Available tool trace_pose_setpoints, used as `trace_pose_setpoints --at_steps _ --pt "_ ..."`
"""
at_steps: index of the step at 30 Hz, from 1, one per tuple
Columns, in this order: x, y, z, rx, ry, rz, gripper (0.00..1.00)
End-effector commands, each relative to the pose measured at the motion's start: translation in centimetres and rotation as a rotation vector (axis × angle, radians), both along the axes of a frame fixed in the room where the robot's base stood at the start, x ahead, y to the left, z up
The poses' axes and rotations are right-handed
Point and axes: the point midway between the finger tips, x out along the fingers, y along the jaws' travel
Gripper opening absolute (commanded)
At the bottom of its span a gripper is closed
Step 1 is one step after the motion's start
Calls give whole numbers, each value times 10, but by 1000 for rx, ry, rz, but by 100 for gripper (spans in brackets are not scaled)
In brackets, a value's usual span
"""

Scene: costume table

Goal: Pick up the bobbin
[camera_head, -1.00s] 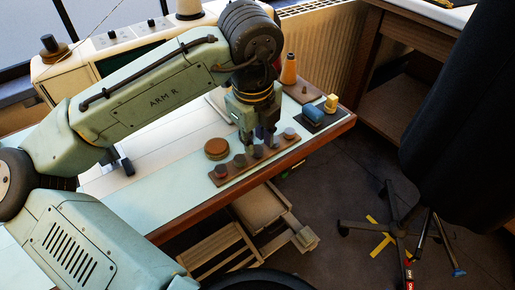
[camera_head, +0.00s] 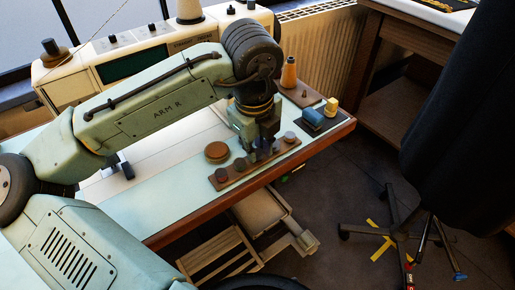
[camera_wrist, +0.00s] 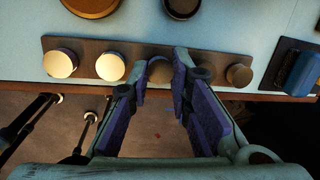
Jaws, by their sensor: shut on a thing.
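A brown strip-shaped rack (camera_head: 231,178) on the table's front edge bears a row of several round bobbins. In the wrist view the rack (camera_wrist: 85,45) shows two pale-topped bobbins at left and a brown one (camera_wrist: 238,75) at right. My gripper (camera_wrist: 160,75) has its two fingers around a dark bobbin (camera_wrist: 158,68) in the middle of the row, shut on it. The fingers hide much of this bobbin. In the head view my gripper (camera_head: 261,151) is low over the rack. I cannot tell whether the held bobbin is clear of the rack.
A round brown lid-like piece (camera_head: 216,152) lies behind the rack. A blue and a yellow spool (camera_head: 331,106) stand on a dark block at right. An orange thread cone (camera_head: 289,73) and a sewing machine (camera_head: 95,75) are farther back.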

Motion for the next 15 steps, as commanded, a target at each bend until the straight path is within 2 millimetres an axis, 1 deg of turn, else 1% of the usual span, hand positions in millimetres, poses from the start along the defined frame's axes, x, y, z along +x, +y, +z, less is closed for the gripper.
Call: trace_pose_setpoints --at_steps 5,9,10,15 --pt "0 -1 13 -2 -1 -1 7" --pt "0 -1 33 -3 -2 -3 7" --pt "-4 0 35 -1 -1 -4 7" --pt "-44 0 36 -1 -3 -4 7"
